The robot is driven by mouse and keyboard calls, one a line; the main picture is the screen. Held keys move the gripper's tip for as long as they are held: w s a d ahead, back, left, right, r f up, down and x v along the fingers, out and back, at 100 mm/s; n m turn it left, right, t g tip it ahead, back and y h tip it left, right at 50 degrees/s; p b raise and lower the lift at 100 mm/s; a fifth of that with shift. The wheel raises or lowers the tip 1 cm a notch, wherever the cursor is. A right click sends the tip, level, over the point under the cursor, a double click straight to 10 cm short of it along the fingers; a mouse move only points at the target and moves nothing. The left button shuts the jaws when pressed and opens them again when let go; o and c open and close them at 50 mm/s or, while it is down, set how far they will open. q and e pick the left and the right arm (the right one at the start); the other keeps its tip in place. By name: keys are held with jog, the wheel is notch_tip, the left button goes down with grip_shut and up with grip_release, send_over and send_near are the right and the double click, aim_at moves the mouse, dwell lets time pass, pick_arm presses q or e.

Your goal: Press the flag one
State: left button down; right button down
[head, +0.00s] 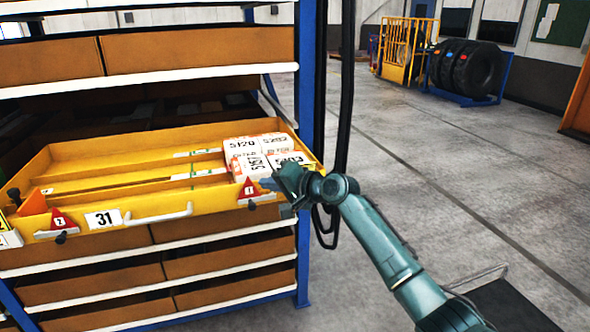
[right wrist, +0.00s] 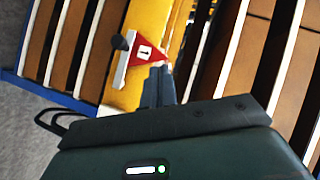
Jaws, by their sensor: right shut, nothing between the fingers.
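Flag one (head: 249,190) is a small red triangle marked 1 on the front right of the yellow drawer (head: 140,222). It also shows in the right wrist view (right wrist: 143,54), on a white-edged mount beside a dark knob (right wrist: 122,42). My right gripper (head: 265,184) is shut and empty, just right of flag one. In the right wrist view its fingertips (right wrist: 160,70) reach the flag's edge; I cannot tell whether they touch it. A second red flag, marked 2 (head: 62,222), sits on the drawer's front left. My left gripper is not in view.
The drawer is pulled out of a blue-posted rack (head: 306,130) and holds white numbered boxes (head: 262,158) at its right end. Brown bins (head: 200,48) fill the shelves above and below. Open grey floor (head: 450,170) lies to the right, with tyres (head: 470,68) far back.

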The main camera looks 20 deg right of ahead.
jog(key=s+d+r, duration=0.2)
jog(key=s+r, duration=0.3)
jog(key=s, duration=0.2)
jog(key=shift+s+d+b, duration=0.3)
jog(key=shift+d+b, duration=0.1)
jog(key=s+f+n+h, duration=0.1)
jog(key=s+f, duration=0.2)
jog(key=f, duration=0.4)
jog(key=s+f+h, duration=0.1)
jog(key=s+f, duration=0.1)
jog(key=f, duration=0.5)
jog(key=s+f+n+h, duration=0.2)
jog(key=s+f+n, duration=0.2)
jog(key=s+f, duration=0.6)
jog(key=s+a+f+n+g+h, duration=0.1)
jog(key=s+f+n, duration=0.3)
jog(key=s+f, duration=0.6)
jog(key=s+h, duration=0.1)
jog(key=s, duration=0.6)
jog(key=shift+f+g, duration=0.25)
jog(key=shift+g, duration=0.05)
